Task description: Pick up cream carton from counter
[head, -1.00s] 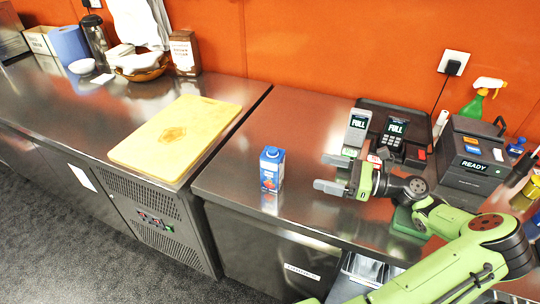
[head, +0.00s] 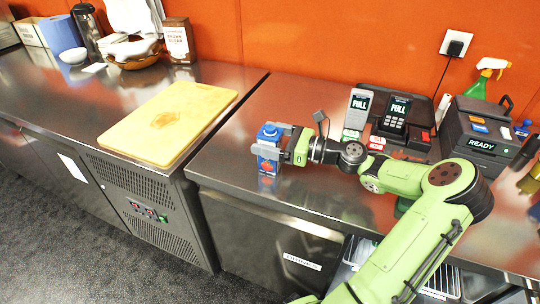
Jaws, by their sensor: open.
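The cream carton (head: 268,160) is a small blue and white carton with a red mark near its base. It stands upright on the steel counter (head: 235,165), near the front edge. My gripper (head: 268,143) is at the carton's upper part, with its grey fingers open on either side of it. The fingers hide part of the carton's top and middle. I cannot tell whether a finger touches it.
A yellow cutting board (head: 170,120) lies on the counter to the left. Card terminals (head: 395,112) and a dark box marked READY (head: 482,135) stand to the right, with a green spray bottle (head: 480,82) behind. Counter behind the carton is clear.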

